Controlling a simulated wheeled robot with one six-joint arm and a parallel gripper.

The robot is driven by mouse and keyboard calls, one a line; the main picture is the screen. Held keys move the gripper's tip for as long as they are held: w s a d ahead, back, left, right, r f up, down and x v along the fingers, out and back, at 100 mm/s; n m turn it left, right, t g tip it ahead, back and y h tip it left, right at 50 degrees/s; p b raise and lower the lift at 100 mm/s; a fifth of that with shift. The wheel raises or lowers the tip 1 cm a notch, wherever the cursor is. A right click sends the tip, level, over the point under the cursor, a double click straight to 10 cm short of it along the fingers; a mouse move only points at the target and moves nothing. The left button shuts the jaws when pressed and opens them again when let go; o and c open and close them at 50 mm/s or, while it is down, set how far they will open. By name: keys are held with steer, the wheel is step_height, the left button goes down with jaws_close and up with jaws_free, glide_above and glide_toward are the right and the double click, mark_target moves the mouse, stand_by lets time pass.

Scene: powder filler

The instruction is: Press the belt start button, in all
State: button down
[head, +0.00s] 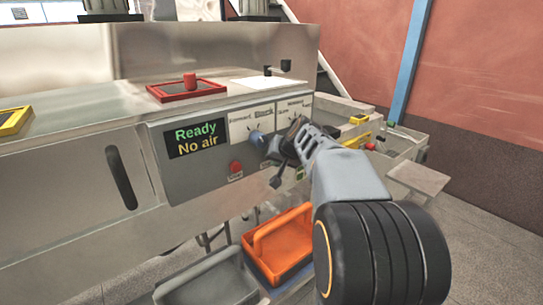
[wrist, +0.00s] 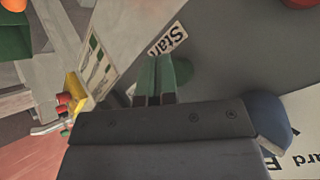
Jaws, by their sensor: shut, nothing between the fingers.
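The green start button (wrist: 184,70) shows in the wrist view beside a white label (wrist: 167,40) reading "Start". My gripper (wrist: 155,62) is shut and empty, its fingertips in front of the button and hiding part of it. Whether they touch it I cannot tell. In the head view my gripper (head: 277,181) is at the right part of the grey control panel (head: 205,180), and a bit of green (head: 300,174) shows just right of it.
A red button (head: 235,167) is left of my gripper, under a display (head: 195,137) reading "Ready" and "No air". A blue knob (head: 257,138) is close to my gripper, also in the wrist view (wrist: 267,117). An orange crate (head: 290,241) and a grey crate (head: 215,282) stand below.

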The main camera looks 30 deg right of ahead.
steer(key=shift+w+r, duration=0.35)
steer(key=shift+w, duration=0.2)
stand_by(1.5)
steer(key=shift+s+a+f, duration=0.1)
steer(key=shift+s+f, duration=0.05)
steer(key=shift+f, duration=0.05)
steer(key=shift+s+a+b, duration=0.15)
steer(key=shift+s+b, duration=0.15)
steer(key=shift+s, duration=0.05)
stand_by(0.3)
steer(key=s+b, duration=0.2)
steer(key=s, duration=0.3)
steer(key=shift+s+d+f+b, duration=0.1)
steer(key=shift+d+b, duration=0.3)
stand_by(0.6)
